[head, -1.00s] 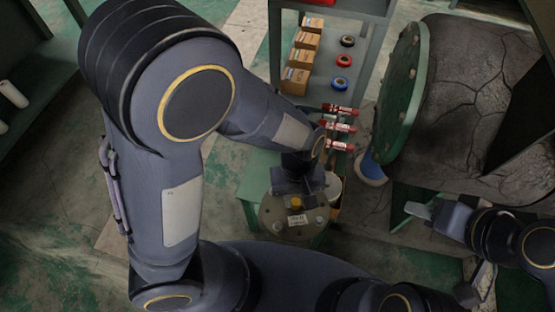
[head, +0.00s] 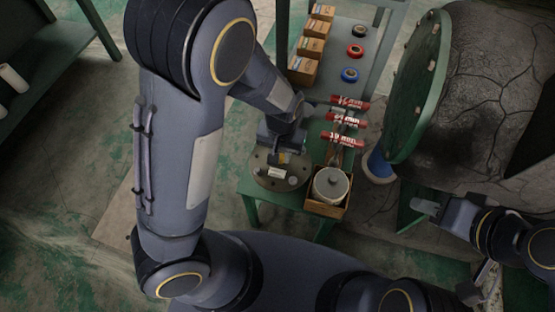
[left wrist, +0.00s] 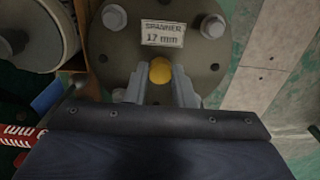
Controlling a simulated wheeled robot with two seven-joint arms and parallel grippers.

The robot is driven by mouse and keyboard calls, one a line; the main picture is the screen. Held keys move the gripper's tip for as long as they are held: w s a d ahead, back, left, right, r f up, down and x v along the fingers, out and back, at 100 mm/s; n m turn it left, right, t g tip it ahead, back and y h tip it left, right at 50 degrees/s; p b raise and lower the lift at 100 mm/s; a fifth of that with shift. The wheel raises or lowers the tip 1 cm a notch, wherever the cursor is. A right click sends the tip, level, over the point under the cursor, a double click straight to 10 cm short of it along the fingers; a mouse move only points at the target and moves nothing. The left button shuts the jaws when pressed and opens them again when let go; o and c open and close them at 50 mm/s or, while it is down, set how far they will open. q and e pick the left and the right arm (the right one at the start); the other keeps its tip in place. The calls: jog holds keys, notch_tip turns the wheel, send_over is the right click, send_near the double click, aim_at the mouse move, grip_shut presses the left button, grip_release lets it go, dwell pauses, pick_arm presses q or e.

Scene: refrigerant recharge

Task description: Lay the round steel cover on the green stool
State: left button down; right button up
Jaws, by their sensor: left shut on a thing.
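The round steel cover (head: 270,181) is a dark grey disc with bolts around it, a label reading "SPANNER 17 mm" and a yellow knob (left wrist: 160,70). My left gripper (head: 283,156) is shut on the yellow knob; in the left wrist view its fingers (left wrist: 160,84) stand on both sides of it. The cover is over the left part of the green stool (head: 296,201). I cannot tell whether it touches the top. My right gripper (head: 425,207) is at the right, away from the stool; its finger opening is unclear.
A wooden box (head: 325,209) holding a pale round canister (head: 331,184) stands close to the cover's right. Red labelled tubes (head: 346,120) lie behind it. A large green flange (head: 417,85) is at the right. A shelf with cartons (head: 308,55) and tape rolls (head: 355,50) is behind.

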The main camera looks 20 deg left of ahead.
pick_arm(q)
jog(key=shift+w+a+f+b, duration=0.25)
jog(key=shift+w+f, duration=0.1)
jog(key=shift+f, duration=0.15)
jog(key=shift+w+a+f+b, duration=0.1)
jog(key=shift+w+a+f, duration=0.2)
jog(key=shift+f, duration=0.2)
jog(key=f, duration=0.1)
jog(key=f+b, duration=0.1)
jog(key=f, duration=0.1)
jog(key=shift+w+a+f, duration=0.1)
jog(key=shift+w+f, duration=0.15)
jog(key=shift+f, duration=0.05)
jog(key=c, duration=1.2)
grip_release()
jog(key=shift+c, duration=0.2)
jog(key=shift+r, duration=0.15)
notch_tip(320, 180, up, 12)
jog(key=p, duration=0.4)
jog(key=s+a+r+n+t+h, duration=0.1)
jog(key=s+a+r+t+h, duration=0.1)
jog(key=s+a+r, duration=0.2)
jog(key=s+a+r+n+t+h, duration=0.1)
jog(key=s+a+r+t, duration=0.2)
jog(key=s+r, duration=0.7)
jog(key=shift+s+a+t+h, duration=0.3)
jog(key=shift+s+a+h, duration=0.1)
jog(key=shift+s+a, duration=0.8)
